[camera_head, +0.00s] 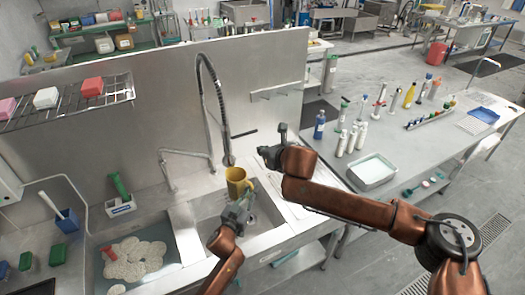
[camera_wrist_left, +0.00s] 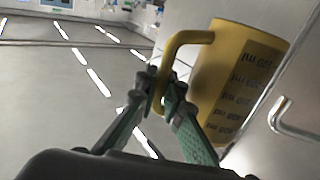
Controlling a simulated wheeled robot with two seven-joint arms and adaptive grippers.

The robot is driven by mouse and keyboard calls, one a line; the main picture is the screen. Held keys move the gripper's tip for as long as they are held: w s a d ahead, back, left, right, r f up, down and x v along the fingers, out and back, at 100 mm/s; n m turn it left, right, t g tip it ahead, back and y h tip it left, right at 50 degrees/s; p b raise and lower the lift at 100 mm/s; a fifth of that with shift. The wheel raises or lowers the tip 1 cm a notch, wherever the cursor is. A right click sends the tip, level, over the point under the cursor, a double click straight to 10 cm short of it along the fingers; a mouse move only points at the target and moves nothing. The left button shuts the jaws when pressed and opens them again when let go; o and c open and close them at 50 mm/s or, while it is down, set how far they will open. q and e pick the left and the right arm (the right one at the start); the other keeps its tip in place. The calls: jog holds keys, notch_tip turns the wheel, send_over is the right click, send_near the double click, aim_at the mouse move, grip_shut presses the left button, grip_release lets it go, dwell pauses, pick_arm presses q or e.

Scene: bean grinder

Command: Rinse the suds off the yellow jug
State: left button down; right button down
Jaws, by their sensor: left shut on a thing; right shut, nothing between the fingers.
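The yellow jug (camera_head: 238,178) is over the right-hand sink basin (camera_head: 212,232), just below the spray head (camera_head: 228,158) of the tall hose tap (camera_head: 204,75). My left gripper (camera_head: 248,196) is shut on the jug's handle; the left wrist view shows its fingertips (camera_wrist_left: 165,92) on the handle (camera_wrist_left: 172,48) of the jug (camera_wrist_left: 245,78). Printed volume marks show on its wall. I make out no suds on the sides in view and no water stream. My right gripper (camera_head: 268,152) is shut and empty, right of the spray head near a dark lever (camera_head: 243,134).
The left-hand basin holds water with white foam (camera_head: 138,258) and a red-handled thing. A wire rack (camera_head: 65,105) with coloured blocks hangs on the back panel. Bottles and a white tray (camera_head: 372,170) stand on the right-hand table, behind my right arm.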

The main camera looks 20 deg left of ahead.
pick_arm(q)
jog(key=s+d+p, duration=0.2)
jog(key=s+d, duration=0.1)
jog(key=s, duration=0.4)
jog(key=shift+s, duration=0.2)
dwell(0.6)
dwell(1.2)
jog(key=s+d+r+p, duration=0.2)
jog(key=s+r+p, duration=0.2)
jog(key=shift+s+p, duration=0.35)
jog(key=shift+p, duration=0.05)
dwell(1.1)
